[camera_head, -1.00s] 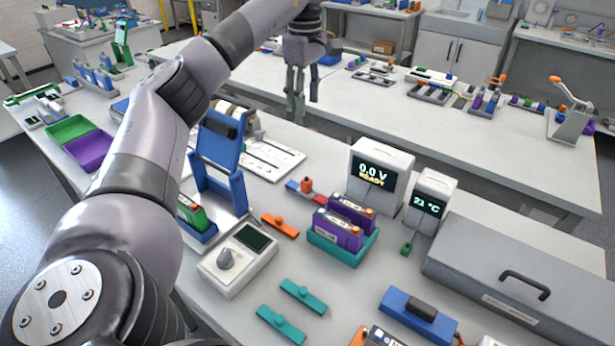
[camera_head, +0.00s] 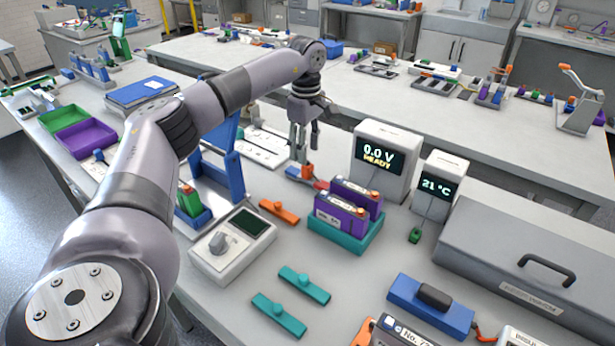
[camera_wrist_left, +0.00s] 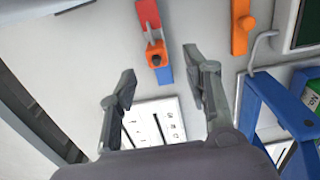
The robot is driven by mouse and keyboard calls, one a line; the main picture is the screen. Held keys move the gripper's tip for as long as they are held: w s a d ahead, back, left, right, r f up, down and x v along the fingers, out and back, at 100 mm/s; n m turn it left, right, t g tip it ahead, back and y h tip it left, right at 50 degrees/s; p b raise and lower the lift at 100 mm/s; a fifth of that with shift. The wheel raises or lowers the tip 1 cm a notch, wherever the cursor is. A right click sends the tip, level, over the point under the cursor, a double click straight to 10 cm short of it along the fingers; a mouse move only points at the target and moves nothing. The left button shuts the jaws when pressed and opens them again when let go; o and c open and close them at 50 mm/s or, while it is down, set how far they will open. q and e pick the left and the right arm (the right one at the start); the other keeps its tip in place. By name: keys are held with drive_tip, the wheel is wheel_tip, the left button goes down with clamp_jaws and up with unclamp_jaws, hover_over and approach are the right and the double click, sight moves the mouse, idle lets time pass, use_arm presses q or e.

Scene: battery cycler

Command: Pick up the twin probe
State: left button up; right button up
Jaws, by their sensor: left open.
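The twin probe appears to be the small red and blue bar with an orange knob (camera_head: 307,172). It lies on the bench behind the purple cells and left of the voltage display. My left gripper (camera_head: 303,146) is open and empty, pointing down close above the probe. In the wrist view the fingers (camera_wrist_left: 158,68) are spread to either side of the probe's lower end, with no contact visible. My right gripper is out of view.
A teal tray (camera_head: 342,238) with purple cells stands in front of the probe. The voltage display box (camera_head: 391,138) is to its right. The blue stand (camera_head: 232,165) and a white marked plate (camera_head: 264,147) are to its left. An orange bar (camera_head: 279,211) lies nearer.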

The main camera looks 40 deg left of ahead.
sight(307, 167)
use_arm(q)
drive_tip(key=shift+w+f+p, duration=0.2)
drive_tip(key=shift+f+p, duration=0.4)
drive_tip(key=shift+f, duration=2.7)
drive_tip(key=shift+c, duration=0.5)
clamp_jaws()
